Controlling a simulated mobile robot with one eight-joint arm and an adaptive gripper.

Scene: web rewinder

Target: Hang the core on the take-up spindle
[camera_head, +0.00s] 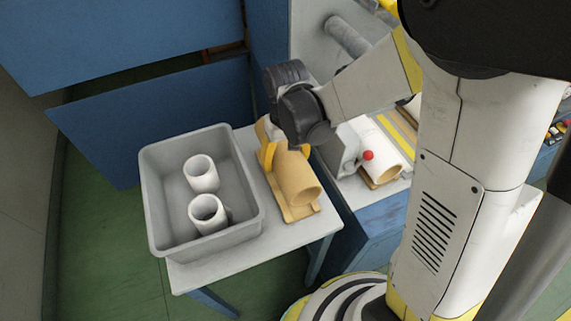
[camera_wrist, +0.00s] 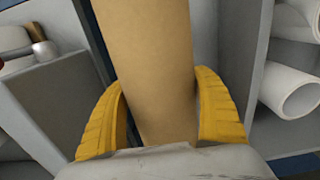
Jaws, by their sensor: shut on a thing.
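The core (camera_head: 295,178) is a tan cardboard tube. It lies over a wooden cradle (camera_head: 300,213) on a small table; I cannot tell whether it still touches the cradle. My gripper (camera_head: 284,154) comes down from above with its yellow fingers shut on the core's sides. In the wrist view the core (camera_wrist: 152,60) runs lengthwise between both fingers (camera_wrist: 160,112). A grey cylinder (camera_head: 347,36) sticking out of the grey machine panel at the top looks like the take-up spindle. My arm partly hides the area beside it.
A grey bin (camera_head: 250,218) with two white tubes (camera_head: 201,174) stands left of the core. To the right is the blue machine (camera_head: 378,215) with a white roll (camera_head: 382,148) and a red knob (camera_head: 368,155). A blue panel (camera_head: 165,118) stands behind the bin.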

